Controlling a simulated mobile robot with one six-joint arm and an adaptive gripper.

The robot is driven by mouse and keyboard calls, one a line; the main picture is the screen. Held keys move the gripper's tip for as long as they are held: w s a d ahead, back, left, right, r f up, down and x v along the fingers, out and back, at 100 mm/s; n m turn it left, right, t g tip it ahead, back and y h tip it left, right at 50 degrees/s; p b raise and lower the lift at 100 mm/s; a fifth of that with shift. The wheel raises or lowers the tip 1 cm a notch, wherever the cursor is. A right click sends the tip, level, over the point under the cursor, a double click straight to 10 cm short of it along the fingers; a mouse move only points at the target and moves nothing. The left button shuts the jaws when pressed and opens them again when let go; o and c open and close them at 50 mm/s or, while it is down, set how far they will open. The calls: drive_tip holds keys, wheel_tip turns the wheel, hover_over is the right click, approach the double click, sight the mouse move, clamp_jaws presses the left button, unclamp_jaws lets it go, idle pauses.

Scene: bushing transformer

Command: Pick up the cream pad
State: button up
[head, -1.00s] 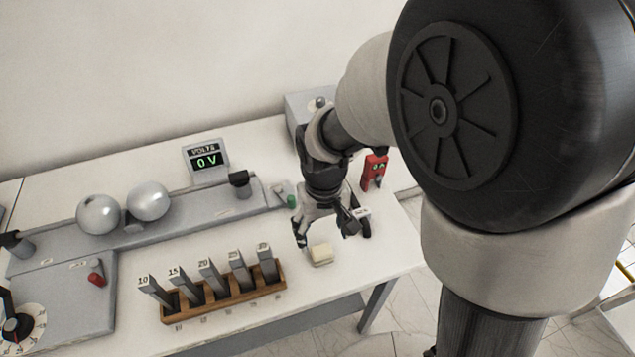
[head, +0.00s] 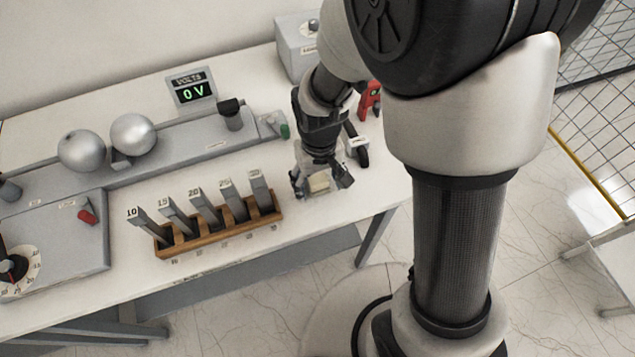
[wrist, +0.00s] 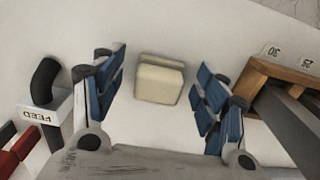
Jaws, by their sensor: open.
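The cream pad (wrist: 160,80) is a small pale block lying on the white table. In the wrist view it sits between and slightly beyond the two blue-padded fingers, apart from both. My gripper (wrist: 160,95) is open and empty. In the head view my gripper (head: 321,185) is above the pad, and the pad (head: 319,184) shows partly between the fingers. The exact height of the fingertips over the table cannot be told.
A wooden rack (head: 222,234) with several numbered grey plates stands left of the gripper. A black handle with a FEED label (wrist: 45,100) and a red object (head: 369,98) stand on the other side. The table's front edge (head: 345,219) is near.

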sight(319, 182)
drive_tip(key=shift+c, duration=0.6)
drive_tip(key=shift+s, duration=0.1)
drive_tip(key=c, duration=1.2)
drive_tip(key=shift+r, duration=0.15)
wheel_tip(319, 182, up, 20)
drive_tip(key=p, duration=0.6)
drive_tip(key=shift+p, duration=0.35)
